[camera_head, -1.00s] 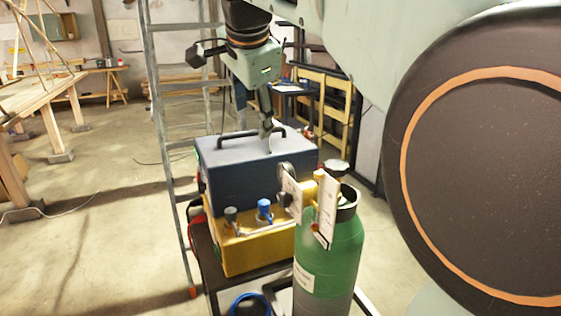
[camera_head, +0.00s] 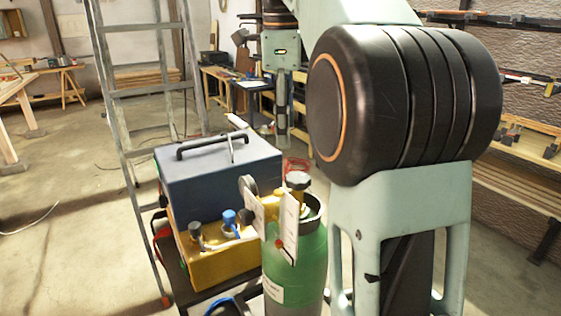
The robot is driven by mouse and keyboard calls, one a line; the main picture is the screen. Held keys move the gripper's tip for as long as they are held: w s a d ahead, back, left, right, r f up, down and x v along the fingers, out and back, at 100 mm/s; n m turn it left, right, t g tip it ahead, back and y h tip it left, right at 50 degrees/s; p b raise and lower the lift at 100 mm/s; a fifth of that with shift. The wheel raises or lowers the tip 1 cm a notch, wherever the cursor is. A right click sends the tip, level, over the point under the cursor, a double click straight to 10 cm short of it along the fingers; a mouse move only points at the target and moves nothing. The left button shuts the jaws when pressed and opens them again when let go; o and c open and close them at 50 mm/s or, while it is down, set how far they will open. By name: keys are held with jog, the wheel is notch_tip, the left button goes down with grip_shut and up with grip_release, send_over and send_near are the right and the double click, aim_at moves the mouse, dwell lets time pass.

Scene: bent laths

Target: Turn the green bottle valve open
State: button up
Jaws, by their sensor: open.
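The green bottle (camera_head: 308,262) stands upright in front of the blue and yellow machine. Its dark valve knob (camera_head: 298,180) sits on top, above brass fittings. A round gauge, seen edge-on, and white tags (camera_head: 289,228) hang at the fittings and partly hide the neck. My gripper (camera_head: 282,138) points down, above and behind the knob in the picture. It is open, empty and apart from the knob; its fingers look nearly edge-on, so the gap is hard to see.
The blue box (camera_head: 217,174) with a black handle sits on a yellow unit (camera_head: 215,265) left of the bottle. A metal ladder (camera_head: 120,115) leans behind. My arm fills the right side. Open floor lies at the left.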

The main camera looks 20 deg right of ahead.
aim_at(298, 176)
jog(key=shift+m+g+y, duration=0.3)
jog(key=shift+m+g, duration=0.1)
jog(key=shift+m, duration=0.4)
jog(key=f+b, duration=0.1)
jog(key=f, duration=0.2)
jog(key=d+f+b, duration=0.1)
jog(key=f, duration=0.2)
jog(key=s+d+f+b, duration=0.1)
jog(key=f, duration=0.3)
jog(key=shift+s+d+b, duration=0.1)
jog(key=shift+d+b, duration=0.15)
jog(key=shift+b, duration=0.1)
jog(key=c, duration=1.2)
jog(key=shift+o, duration=0.2)
